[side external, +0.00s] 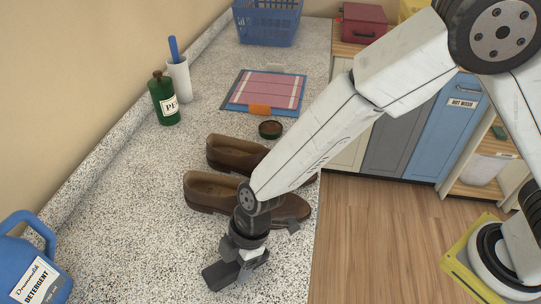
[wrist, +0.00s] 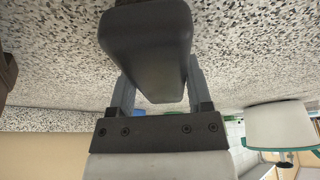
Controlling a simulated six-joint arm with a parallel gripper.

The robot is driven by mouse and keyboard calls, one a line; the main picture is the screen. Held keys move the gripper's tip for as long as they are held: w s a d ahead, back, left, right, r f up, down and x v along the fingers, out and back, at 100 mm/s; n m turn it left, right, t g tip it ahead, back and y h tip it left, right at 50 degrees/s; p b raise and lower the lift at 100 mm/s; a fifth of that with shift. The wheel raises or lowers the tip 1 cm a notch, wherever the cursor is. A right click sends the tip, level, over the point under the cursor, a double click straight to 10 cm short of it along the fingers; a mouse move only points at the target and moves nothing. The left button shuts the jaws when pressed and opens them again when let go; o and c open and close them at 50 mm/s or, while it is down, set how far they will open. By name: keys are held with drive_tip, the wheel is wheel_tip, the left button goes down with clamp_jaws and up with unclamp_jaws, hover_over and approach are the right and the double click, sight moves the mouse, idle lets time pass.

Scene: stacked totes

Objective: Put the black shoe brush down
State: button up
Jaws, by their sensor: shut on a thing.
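My gripper (side external: 243,264) is low at the front of the speckled counter, below the brown shoes in the side view. It is shut on the black shoe brush (side external: 222,275). In the wrist view the brush (wrist: 148,35) is a dark, rounded block between the two grey fingers (wrist: 155,85). The brush is close to the counter top (wrist: 240,45). I cannot tell whether it touches the counter. The brush's underside is not clearly visible.
Two brown shoes (side external: 210,191) lie just beyond my gripper. A blue detergent jug (side external: 35,275) stands at the left. A round tin (side external: 270,129), green bottle (side external: 165,100) and white holder (side external: 180,80) are farther back. The counter (side external: 130,220) left of the shoes is clear.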

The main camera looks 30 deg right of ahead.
drive_tip(key=shift+f, duration=0.1)
drive_tip(key=o, duration=1.1)
drive_tip(key=v, duration=1.2)
drive_tip(key=s+d+m+t+h, duration=0.1)
drive_tip(key=d+m+h, duration=0.1)
drive_tip(key=d+m, duration=0.7)
drive_tip(key=s+d+f+m+t+h, duration=0.1)
drive_tip(key=d+m, duration=0.8)
drive_tip(key=d, duration=1.3)
drive_tip(key=shift+f+t+h, duration=0.25)
drive_tip(key=shift+t+h, duration=0.05)
drive_tip(key=shift+h, duration=0.2)
